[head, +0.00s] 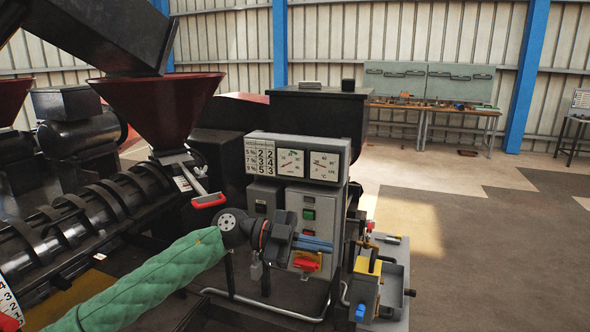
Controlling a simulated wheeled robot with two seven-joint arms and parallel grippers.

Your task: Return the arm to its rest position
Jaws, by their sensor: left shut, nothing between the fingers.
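My left arm, in a green quilted sleeve, reaches in from the lower left of the head view. My left gripper (330,246) is at its end, in front of the grey control cabinet (262,194). Its blue fingers are together and point right, with nothing held. It overlaps the cabinet front below the green and red buttons (309,214) and just above a red switch (306,264). I cannot tell whether it touches the cabinet. My right gripper is not in view.
A red funnel (160,105) stands above the black screw press (75,225) at left. A red-handled lever (208,201) juts out beside the cabinet. Two dials (308,164) top the cabinet. A yellow and grey valve unit (366,282) stands at lower right. Open floor (500,250) lies right.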

